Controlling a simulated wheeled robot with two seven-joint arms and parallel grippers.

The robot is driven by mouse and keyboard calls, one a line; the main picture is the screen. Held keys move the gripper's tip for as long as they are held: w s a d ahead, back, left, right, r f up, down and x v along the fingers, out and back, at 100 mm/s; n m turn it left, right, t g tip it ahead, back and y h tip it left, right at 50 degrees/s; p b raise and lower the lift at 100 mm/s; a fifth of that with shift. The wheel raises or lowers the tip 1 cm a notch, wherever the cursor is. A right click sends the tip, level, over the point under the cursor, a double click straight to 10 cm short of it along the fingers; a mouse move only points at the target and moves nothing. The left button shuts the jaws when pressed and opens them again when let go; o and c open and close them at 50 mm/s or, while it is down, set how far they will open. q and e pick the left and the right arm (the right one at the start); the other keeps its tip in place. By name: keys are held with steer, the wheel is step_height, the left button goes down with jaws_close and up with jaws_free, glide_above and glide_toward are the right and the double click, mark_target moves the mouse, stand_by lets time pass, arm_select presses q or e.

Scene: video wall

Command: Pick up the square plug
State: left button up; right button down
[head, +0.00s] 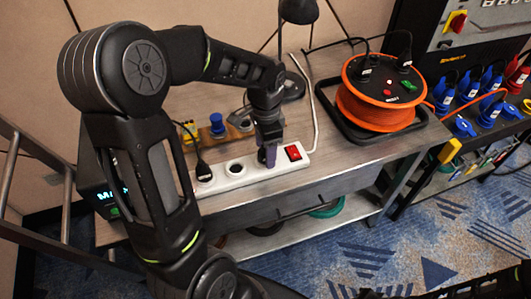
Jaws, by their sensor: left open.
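My left gripper (269,157) points down over the white power strip (235,177) on the grey bench, just left of its red switch. Its jaws are open, but the fingers look narrow from this angle, and I cannot tell whether anything is between them. A black plug (203,171) with a cord sits at the strip's left end. Behind the strip, a wooden block (233,133) carries a blue round-topped piece (217,123) and a yellow piece (188,131). I cannot tell which piece is the square plug; my arm hides part of this area. My right gripper is out of view.
An orange cable reel (376,103) stands in a black tray at the bench's right. A black lamp (298,12) stands behind. A rack with blue plugs (470,85) is farther right. Bare bench top (345,157) lies right of the strip. A ladder (30,190) stands at the left.

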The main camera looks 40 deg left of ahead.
arm_select(q)
steer(key=shift+c, duration=0.4)
jaws_close()
stand_by(0.6)
